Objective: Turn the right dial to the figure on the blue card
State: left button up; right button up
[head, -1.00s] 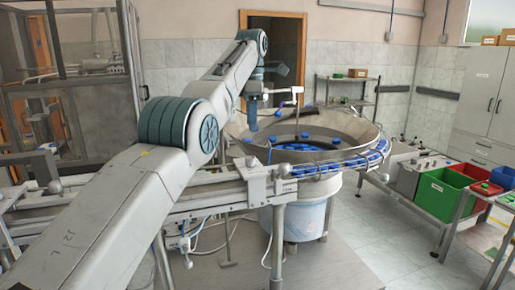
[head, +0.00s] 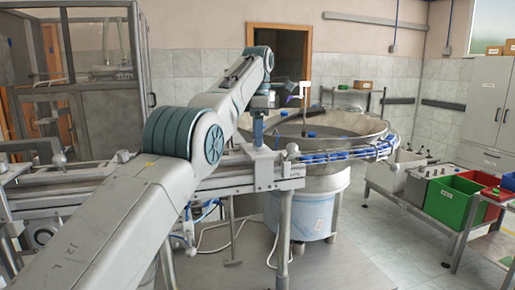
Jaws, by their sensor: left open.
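I cannot make out the right dial or a blue card with a figure in the head view. Small round knobs (head: 292,149) show on the rail bracket near the feeder bowl, too small to read. My left gripper (head: 258,143) points down at the end of the left arm, above the rail bracket (head: 268,167) and at the left side of the bowl. It is open; its fingertips are hard to make out and nothing is seen in it. My right gripper is not in view.
The steel feeder bowl (head: 355,127) holds blue caps and stands on a pale drum (head: 310,215). At right, a bench carries a grey box (head: 408,160), a green bin (head: 450,203) and a red bin (head: 490,198). Floor in front of the bench is clear.

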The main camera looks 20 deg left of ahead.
pick_arm(q)
jog(key=shift+w+f, duration=0.15)
jog(key=shift+f, duration=0.3)
jog(key=shift+r, duration=0.1)
jog(key=shift+c, duration=0.9)
jog(key=c, duration=0.8)
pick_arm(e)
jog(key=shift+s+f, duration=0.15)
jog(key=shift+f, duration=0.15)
